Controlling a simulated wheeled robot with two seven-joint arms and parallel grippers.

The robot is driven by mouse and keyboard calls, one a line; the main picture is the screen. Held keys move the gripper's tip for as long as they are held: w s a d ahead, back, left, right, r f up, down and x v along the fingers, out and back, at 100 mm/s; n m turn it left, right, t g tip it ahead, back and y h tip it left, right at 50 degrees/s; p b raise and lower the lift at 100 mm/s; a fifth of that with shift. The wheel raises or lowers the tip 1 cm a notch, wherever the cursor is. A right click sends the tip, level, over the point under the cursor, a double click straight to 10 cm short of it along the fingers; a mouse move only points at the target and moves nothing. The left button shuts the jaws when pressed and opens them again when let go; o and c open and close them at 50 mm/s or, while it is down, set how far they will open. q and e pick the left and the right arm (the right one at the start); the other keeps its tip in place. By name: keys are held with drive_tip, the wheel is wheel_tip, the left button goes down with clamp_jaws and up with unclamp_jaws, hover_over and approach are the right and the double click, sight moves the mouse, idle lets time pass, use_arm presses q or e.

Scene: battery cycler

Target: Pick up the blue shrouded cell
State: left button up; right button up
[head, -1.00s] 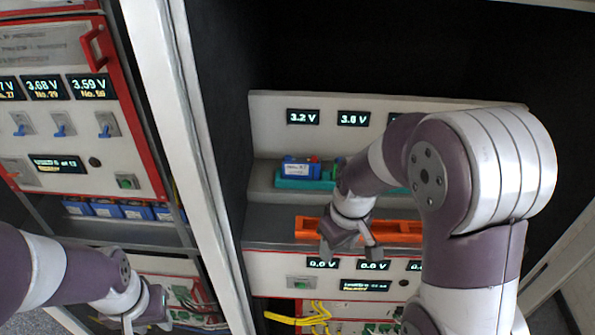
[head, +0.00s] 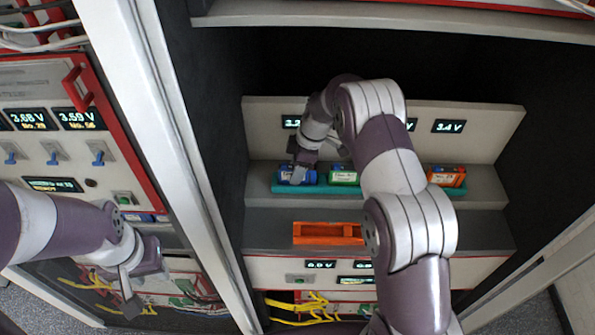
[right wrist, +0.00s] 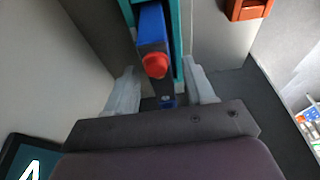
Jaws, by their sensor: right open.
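The blue shrouded cell (head: 284,176) sits at the left end of a teal tray (head: 318,189) on the upper shelf, partly hidden by my right gripper (head: 302,172). In the right wrist view the blue cell (right wrist: 151,28) shows a red cap (right wrist: 155,65) at its near end. There my right gripper (right wrist: 162,88) is open, with one pale finger on each side of the cell's line and gaps visible. I cannot tell whether a finger touches it. My left gripper (head: 140,280) hangs low at the left, away from the cell; its opening is unclear.
A green cell (head: 344,177) stands just right of the blue one, and an orange cell (head: 446,176) further right. An empty-looking orange holder (head: 328,234) sits on the lower step. A white cabinet post (head: 165,130) stands between my arms.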

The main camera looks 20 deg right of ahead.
sight(291, 166)
drive_tip(key=shift+s+a+f, duration=0.15)
drive_tip(key=shift+a+f, duration=0.1)
drive_tip(key=shift+f, duration=0.35)
clamp_jaws()
use_arm(q)
drive_tip(key=shift+s+r, duration=0.2)
drive_tip(key=shift+r, duration=0.15)
